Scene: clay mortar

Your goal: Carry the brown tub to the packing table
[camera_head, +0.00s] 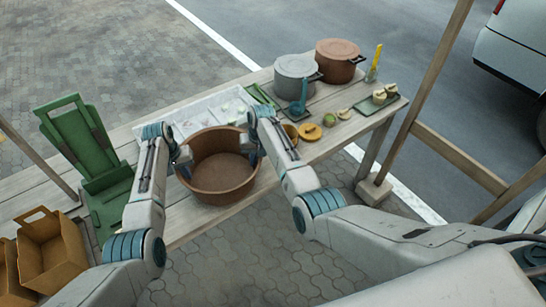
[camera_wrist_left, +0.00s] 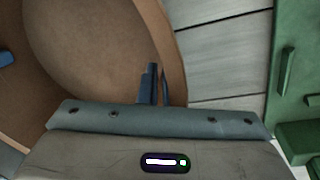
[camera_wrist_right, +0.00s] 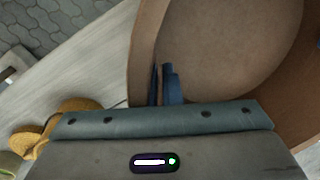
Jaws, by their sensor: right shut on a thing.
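The brown tub (camera_head: 222,175) is round, wide and empty. It is upright at the front edge of the long wooden table (camera_head: 190,222); I cannot tell whether its base touches the boards. My left gripper (camera_head: 184,158) is at the tub's left rim, its fingers close together by the wall in the left wrist view (camera_wrist_left: 156,84); whether they grip is unclear. My right gripper (camera_head: 250,150) is shut on the opposite rim, also seen in the right wrist view (camera_wrist_right: 163,84). I cannot tell which surface is the packing table.
A white tray (camera_head: 208,112) lies behind the tub. A green stand (camera_head: 82,150) is left. Cardboard boxes (camera_head: 52,245) sit lower left. Wooden posts (camera_head: 428,75) frame the stall.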

